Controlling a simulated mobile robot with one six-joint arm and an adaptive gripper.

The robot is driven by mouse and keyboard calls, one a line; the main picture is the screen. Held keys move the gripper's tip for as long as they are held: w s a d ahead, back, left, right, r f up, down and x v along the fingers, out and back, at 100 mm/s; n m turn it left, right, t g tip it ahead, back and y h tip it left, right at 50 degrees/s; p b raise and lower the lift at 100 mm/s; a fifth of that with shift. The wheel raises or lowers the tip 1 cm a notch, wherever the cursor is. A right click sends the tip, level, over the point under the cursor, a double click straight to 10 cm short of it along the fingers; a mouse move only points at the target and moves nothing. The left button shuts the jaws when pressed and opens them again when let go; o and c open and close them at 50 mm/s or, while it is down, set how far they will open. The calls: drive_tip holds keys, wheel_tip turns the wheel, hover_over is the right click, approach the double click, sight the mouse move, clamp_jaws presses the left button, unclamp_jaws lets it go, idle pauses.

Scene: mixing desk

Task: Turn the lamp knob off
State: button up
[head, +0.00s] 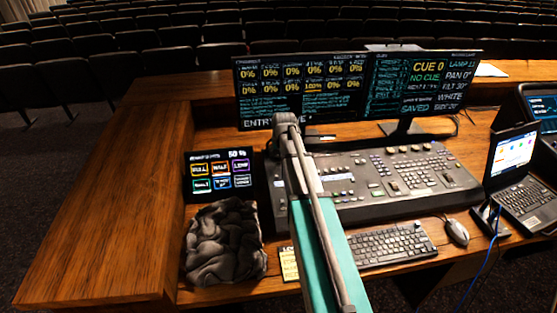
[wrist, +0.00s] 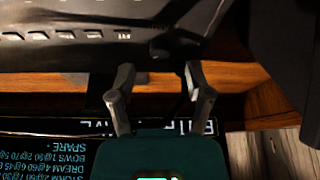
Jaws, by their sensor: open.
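I cannot pick out the lamp knob for certain in either view. The lighting console (head: 375,180), a grey sloped desk with buttons and faders, stands in the middle of the head view. My arm crosses in front of its left part and hides some controls. In the wrist view a dark panel with a lit edge (wrist: 65,48) fills the upper left, and its controls are too dark to tell. My gripper (wrist: 158,82) shows there with its two grey fingers apart and nothing clearly held between them.
A wide monitor (head: 300,88) stands behind the console, close beyond my arm's end. A small touch screen (head: 219,175) and crumpled dark cloth (head: 225,245) lie left. A keyboard (head: 392,245), mouse (head: 456,232) and laptop (head: 520,180) are right. Bare wood (head: 110,220) is far left.

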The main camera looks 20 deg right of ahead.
sight(278, 156)
drive_tip(key=shift+b+x, duration=1.1)
drive_tip(key=shift+x, duration=0.45)
clamp_jaws()
drive_tip(key=shift+d, duration=0.4)
drive_tip(key=shift+a, duration=0.3)
